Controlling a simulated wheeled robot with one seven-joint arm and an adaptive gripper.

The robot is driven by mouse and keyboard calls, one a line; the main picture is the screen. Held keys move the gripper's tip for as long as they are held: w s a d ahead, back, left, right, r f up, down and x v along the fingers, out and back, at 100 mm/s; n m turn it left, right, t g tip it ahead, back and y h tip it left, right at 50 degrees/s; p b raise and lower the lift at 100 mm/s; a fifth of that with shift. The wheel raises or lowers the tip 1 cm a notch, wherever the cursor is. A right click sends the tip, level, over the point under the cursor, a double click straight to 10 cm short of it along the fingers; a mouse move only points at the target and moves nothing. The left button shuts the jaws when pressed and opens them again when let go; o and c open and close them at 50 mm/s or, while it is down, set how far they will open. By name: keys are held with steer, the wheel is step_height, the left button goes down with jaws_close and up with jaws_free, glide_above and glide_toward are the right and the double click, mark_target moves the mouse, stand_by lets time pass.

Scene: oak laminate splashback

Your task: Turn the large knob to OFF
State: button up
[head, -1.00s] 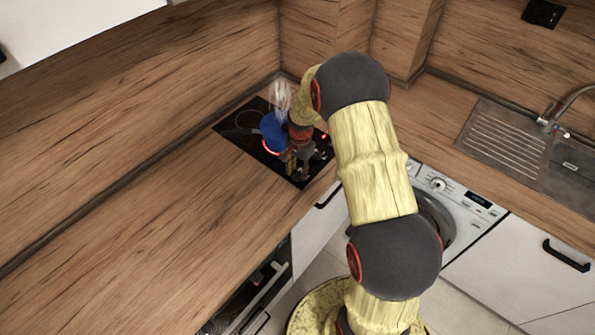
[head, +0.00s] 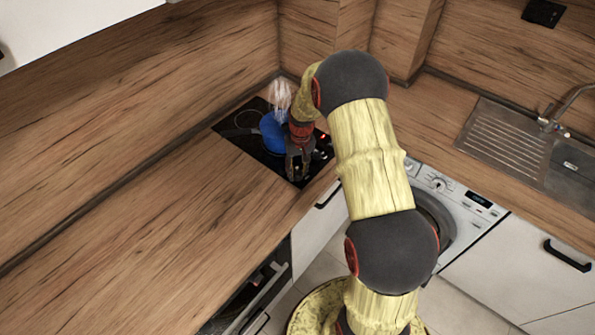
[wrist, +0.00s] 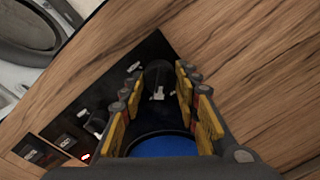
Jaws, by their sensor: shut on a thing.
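The large dark knob (wrist: 159,74) stands on the black hob between the yellow-padded fingers of my gripper (wrist: 158,100) in the wrist view. The fingers are closed on its sides. A white mark shows at the knob's near side; I cannot read its setting. In the head view my gripper (head: 298,172) points down at the front of the hob (head: 238,134), and it hides the knob there.
A blue pot (head: 272,130) stands on the hob right beside my gripper, with steam above it; its blue also shows in the wrist view (wrist: 162,147). A smaller knob (wrist: 97,122) and a lit red indicator (wrist: 86,156) are nearby. The wooden worktop (head: 150,220) is clear.

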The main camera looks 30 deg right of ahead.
mark_target(298, 169)
steer(key=n, duration=0.4)
steer(key=shift+w+n, duration=0.1)
steer(key=shift+n, duration=2.5)
steer(key=o, duration=1.1)
steer(key=shift+g, duration=0.3)
steer(key=shift+o, duration=0.3)
step_height(298, 169, up, 12)
steer(key=shift+w+d, duration=0.2)
steer(key=shift+d, duration=0.1)
